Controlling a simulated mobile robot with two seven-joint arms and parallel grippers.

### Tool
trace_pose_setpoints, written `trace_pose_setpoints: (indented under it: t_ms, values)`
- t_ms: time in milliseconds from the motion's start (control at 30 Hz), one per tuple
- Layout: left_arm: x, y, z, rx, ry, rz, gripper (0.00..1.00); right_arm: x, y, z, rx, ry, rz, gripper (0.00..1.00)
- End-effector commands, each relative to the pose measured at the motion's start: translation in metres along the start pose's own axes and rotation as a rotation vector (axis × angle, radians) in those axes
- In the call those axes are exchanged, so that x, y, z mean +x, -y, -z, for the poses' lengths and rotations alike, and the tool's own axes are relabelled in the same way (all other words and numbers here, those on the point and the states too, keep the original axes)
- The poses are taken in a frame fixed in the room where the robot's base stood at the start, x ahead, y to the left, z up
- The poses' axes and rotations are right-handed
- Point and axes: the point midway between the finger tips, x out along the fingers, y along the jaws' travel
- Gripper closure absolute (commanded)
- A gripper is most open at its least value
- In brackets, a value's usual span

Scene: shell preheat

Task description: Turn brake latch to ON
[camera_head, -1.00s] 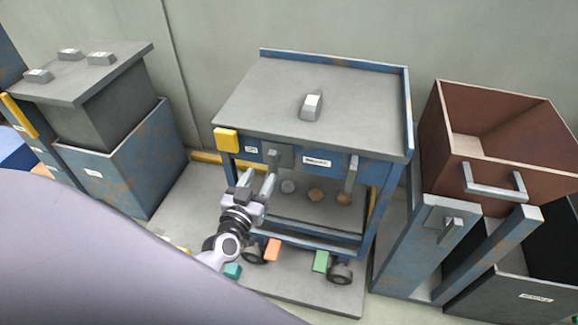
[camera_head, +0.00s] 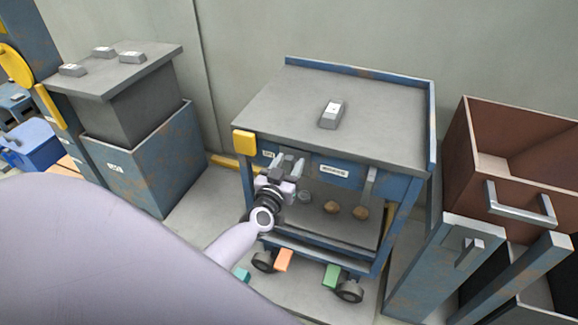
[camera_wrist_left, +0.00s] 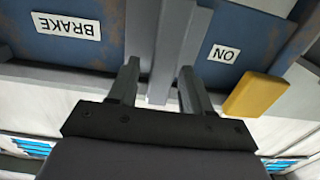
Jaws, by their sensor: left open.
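The brake latch (camera_wrist_left: 172,50) is a grey upright bar on the blue front rail of the cart. In the left wrist view it stands between a BRAKE label (camera_wrist_left: 66,25) and an ON label (camera_wrist_left: 223,54), both upside down. My left gripper (camera_wrist_left: 158,82) is open, with one finger on each side of the bar; I cannot tell whether they touch it. In the head view, my left gripper (camera_head: 287,167) is at the cart's front rail and hides much of the latch.
The cart (camera_head: 285,105) has a grey top with a small grey block (camera_head: 331,113) on it. A yellow block (camera_head: 244,143) sits at its front left corner. A brown bin (camera_head: 475,150) stands to the right and a blue-and-grey bin (camera_head: 150,160) to the left.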

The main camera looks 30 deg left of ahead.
Motion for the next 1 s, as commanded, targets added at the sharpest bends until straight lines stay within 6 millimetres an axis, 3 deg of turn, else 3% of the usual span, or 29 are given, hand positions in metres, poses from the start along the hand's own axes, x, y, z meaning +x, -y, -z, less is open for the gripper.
trace_pose_setpoints:
  t_ms: [333, 467, 500, 1000]
  values:
    - [0.0031, 0.0, -0.0002, 0.001, 0.001, 0.0, 0.54, 0.0005, 0.0001, -0.0006, 0.003, -0.001, -0.001, 0.51]
    - [0.003, 0.0, -0.0002, 0.001, 0.001, 0.0, 0.97, 0.0005, 0.0, -0.0007, 0.003, 0.0, -0.001, 0.51]
    - [0.0029, 0.0, -0.0002, 0.001, 0.001, 0.0, 1.0, 0.0005, 0.0, -0.0007, 0.003, 0.0, -0.001, 0.51]
    - [0.0027, 0.0027, -0.0005, -0.12, 0.001, 0.0, 1.0, 0.0001, -0.0002, -0.0022, 0.003, 0.003, -0.002, 0.51]
